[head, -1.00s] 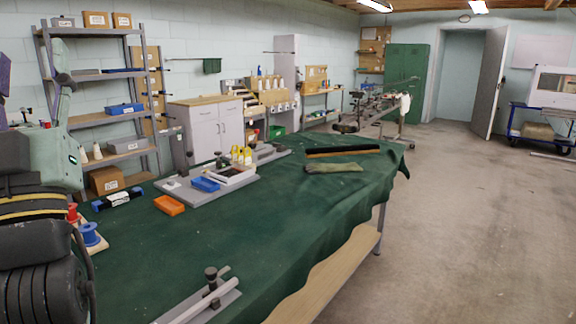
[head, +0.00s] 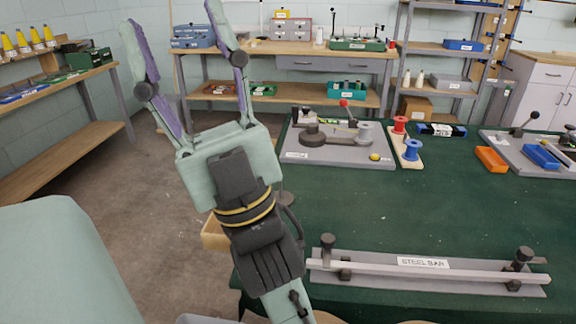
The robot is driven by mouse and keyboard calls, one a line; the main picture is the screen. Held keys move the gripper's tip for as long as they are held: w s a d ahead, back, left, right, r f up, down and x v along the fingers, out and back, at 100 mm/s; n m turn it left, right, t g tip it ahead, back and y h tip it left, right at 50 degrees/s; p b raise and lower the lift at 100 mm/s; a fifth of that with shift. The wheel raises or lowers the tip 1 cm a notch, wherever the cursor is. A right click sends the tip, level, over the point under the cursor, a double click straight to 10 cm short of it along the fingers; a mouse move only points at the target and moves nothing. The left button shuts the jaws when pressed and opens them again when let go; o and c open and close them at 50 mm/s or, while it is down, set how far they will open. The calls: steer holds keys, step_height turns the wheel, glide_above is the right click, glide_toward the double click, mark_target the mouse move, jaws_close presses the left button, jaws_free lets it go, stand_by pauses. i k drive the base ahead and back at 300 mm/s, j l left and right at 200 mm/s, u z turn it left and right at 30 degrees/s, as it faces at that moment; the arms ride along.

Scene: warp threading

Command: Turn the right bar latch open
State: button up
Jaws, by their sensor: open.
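The steel bar (head: 455,275) lies along a grey base plate (head: 400,287) labelled "STEEL BAR" on the green-covered table, at the lower right of the head view. The right bar latch (head: 523,257) is a dark knob with a short arm near the bar's right end. Its arm appears to lie over the bar, but its exact angle is hard to tell. The left bar latch (head: 328,246) is a similar dark knob near the left end. My gripper (head: 175,20) is raised, its two fingers spread wide and empty, far up and left of both latches.
A grey fixture plate (head: 340,154) with a red-knobbed lever stands behind the bar. Red and blue spools (head: 411,150), an orange tray (head: 491,159) and a blue tray (head: 541,155) lie toward the right. The green cloth between fixture and bar is clear.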

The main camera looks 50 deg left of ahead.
mark_target(326, 240)
steer(key=j+u, duration=0.1)
steer(key=u, duration=0.3)
steer(key=j+u, duration=0.15)
steer(key=u, duration=0.25)
steer(key=j+z, duration=0.25)
steer(key=j, duration=0.75)
